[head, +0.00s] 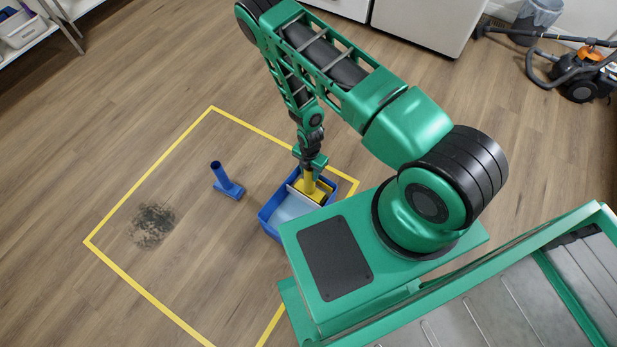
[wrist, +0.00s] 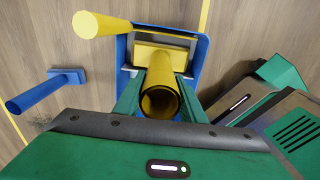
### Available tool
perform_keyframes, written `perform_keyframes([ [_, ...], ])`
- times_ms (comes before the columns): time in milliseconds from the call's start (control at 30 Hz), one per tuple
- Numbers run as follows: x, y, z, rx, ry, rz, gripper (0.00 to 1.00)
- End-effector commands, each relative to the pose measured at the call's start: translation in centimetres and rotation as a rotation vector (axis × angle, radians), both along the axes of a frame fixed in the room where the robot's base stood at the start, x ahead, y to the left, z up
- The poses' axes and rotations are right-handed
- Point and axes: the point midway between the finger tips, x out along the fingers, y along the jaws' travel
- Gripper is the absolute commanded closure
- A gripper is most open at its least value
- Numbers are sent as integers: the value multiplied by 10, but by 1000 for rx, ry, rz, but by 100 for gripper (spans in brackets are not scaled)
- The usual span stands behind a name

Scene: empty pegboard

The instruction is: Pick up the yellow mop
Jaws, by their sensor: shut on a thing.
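The yellow mop (wrist: 162,72) stands in a blue bucket (wrist: 204,46), its hollow round handle pointing up toward the wrist camera. My gripper (wrist: 160,95) has one green finger on each side of the handle and is shut on it. In the head view, my gripper (head: 311,168) reaches down to the mop (head: 311,186) at the back right of the bucket (head: 267,220). The mop's lower end is partly hidden by the bucket walls and my arm. A second yellow rod (wrist: 100,25) sticks out to the left over the bucket in the wrist view.
A blue upright-handled tool (head: 222,178) stands on the floor left of the bucket. A dark stain (head: 153,225) lies farther left. Yellow tape (head: 160,153) outlines this floor area. An orange and black vacuum cleaner (head: 582,88) stands at the far right.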

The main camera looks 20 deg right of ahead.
Motion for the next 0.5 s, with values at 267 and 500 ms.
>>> perform_keyframes([
  [267, 1, 0, 31, 1, -1, -1, 100],
  [500, 1, 0, 61, 1, -1, -1, 100],
])
